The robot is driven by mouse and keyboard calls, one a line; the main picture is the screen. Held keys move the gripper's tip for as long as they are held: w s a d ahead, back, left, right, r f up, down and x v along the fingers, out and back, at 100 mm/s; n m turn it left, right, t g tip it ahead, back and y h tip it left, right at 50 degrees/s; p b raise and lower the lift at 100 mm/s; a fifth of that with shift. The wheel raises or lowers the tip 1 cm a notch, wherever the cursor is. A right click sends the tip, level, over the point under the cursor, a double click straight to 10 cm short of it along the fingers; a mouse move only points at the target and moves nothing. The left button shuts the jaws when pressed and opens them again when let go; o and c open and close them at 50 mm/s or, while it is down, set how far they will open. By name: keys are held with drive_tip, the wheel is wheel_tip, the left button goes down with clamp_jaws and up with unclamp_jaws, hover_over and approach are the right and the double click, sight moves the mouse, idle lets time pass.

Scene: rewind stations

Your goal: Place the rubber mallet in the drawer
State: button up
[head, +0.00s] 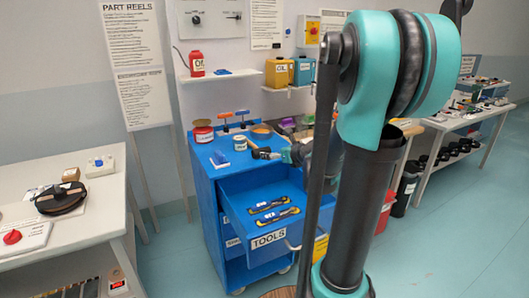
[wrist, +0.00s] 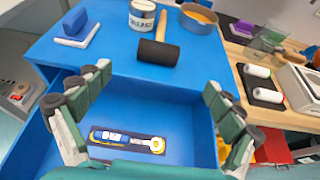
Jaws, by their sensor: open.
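The rubber mallet (wrist: 158,50) lies on top of the blue cabinet, its black head toward the open drawer and its wooden handle pointing back between a can and a bowl. It also shows in the head view (head: 262,153). The blue drawer (wrist: 190,103) labelled TOOLS is pulled open below; the head view shows it too (head: 240,209). Two dark tools lie inside it, and the wrist view shows one tool (wrist: 127,142). My gripper (wrist: 150,100) is open and empty, above the drawer and short of the mallet. In the head view my arm partly hides the gripper.
On the cabinet top stand a can (wrist: 142,15), an orange-filled bowl (wrist: 198,18) and a blue block on a white pad (wrist: 75,24). A wooden bench (wrist: 275,68) adjoins on the right. A white table (head: 92,215) stands at left.

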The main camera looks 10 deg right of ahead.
sight(263, 150)
drive_tip(key=x, duration=1.1)
drive_tip(key=shift+w+f, duration=0.15)
drive_tip(key=shift+w, duration=0.25)
drive_tip(key=shift+x, duration=2.75)
drive_tip(key=shift+a, duration=0.15)
drive_tip(key=c, duration=1.7)
drive_tip(key=shift+r, duration=0.25)
